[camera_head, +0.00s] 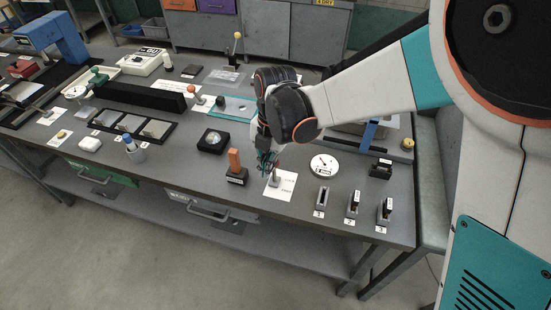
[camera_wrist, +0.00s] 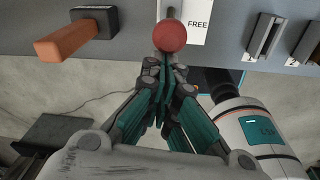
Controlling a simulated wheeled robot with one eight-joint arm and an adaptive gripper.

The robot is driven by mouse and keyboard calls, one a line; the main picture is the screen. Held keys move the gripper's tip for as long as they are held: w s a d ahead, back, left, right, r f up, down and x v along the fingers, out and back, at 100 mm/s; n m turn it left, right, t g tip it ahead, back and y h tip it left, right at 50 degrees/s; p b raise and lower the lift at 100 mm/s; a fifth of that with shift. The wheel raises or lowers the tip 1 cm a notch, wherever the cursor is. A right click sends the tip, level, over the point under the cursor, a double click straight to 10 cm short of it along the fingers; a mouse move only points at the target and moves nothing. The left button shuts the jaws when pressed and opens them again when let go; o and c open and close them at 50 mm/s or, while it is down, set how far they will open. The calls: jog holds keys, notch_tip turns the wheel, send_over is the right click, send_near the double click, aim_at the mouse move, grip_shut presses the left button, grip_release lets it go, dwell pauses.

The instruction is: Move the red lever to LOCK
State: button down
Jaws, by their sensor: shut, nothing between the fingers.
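The red lever shows in the wrist view as a round red knob (camera_wrist: 170,36) on a short stem, in front of a white card (camera_wrist: 198,14) that reads FREE. In the head view the card (camera_head: 287,190) lies near the table's front edge with the lever's grey base (camera_head: 274,182) on it; the knob is mostly hidden by my gripper there. My gripper (camera_head: 269,168) is shut and empty, pointing down at the lever. In the wrist view the fingertips (camera_wrist: 165,66) are just below the knob in the picture; I cannot tell whether they touch it.
An orange handle (camera_head: 234,161) on a dark base stands just left of the card. Numbered switches (camera_head: 322,195) stand to the right, with a round white gauge (camera_head: 324,165) behind them. A black box (camera_head: 213,141) sits further left. The grey table's front edge is close to the lever.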

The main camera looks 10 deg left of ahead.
jog(key=w, duration=0.8)
jog(key=shift+d+r, duration=0.2)
jog(key=shift+d, duration=0.1)
dwell(0.3)
jog(key=shift+s, duration=0.1)
